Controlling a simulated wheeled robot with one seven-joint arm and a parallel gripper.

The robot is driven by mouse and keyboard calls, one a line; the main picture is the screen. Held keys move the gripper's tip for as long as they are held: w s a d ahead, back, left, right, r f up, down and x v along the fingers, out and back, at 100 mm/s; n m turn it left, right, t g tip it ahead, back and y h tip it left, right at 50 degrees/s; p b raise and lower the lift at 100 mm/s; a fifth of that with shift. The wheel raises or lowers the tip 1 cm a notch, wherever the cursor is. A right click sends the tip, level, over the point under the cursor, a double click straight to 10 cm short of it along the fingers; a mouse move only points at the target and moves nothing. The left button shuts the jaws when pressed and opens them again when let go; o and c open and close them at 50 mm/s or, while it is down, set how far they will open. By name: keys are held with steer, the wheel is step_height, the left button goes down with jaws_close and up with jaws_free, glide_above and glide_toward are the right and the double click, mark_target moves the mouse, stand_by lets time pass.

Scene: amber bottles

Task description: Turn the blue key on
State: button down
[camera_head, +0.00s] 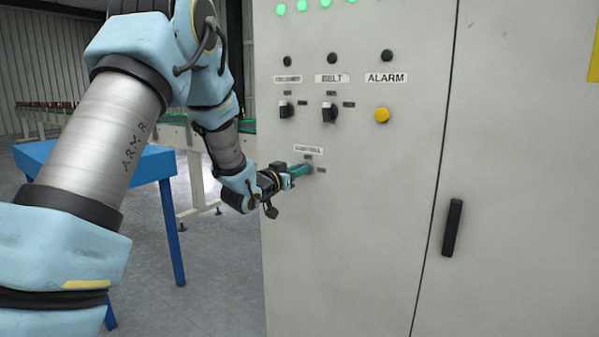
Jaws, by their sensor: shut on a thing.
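A grey control cabinet (345,250) fills the right half of the view. My arm reaches in from the left, and my gripper (298,171) is at the cabinet front, just below the label reading roughly "CONTROL" (308,150). My gripper is shut at the key's place there. The blue key is hidden between or behind the fingers, so its angle cannot be told. Small dark marks sit above and to the right of the fingertips.
Above are two black selector switches, left (286,109) and BELT (329,111), and a yellow ALARM button (382,115). Several green lamps (325,4) glow at the top. A black door handle (452,227) stands at right. A blue table (150,165) stands left, before a conveyor.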

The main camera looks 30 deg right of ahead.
steer(key=shift+f+b, duration=0.15)
steer(key=shift+b, duration=0.2)
steer(key=m+b, duration=0.6)
steer(key=b, duration=0.2)
steer(key=m+b, duration=0.5)
steer(key=b, duration=0.4)
steer(key=m+b, duration=0.6)
steer(key=b, duration=0.3)
steer(key=shift+s+d+f+m, duration=0.15)
steer(key=shift+s+f+m, duration=0.1)
steer(key=shift+m, duration=0.05)
steer(key=c, duration=1)
jaws_free()
steer(key=shift+r, duration=0.1)
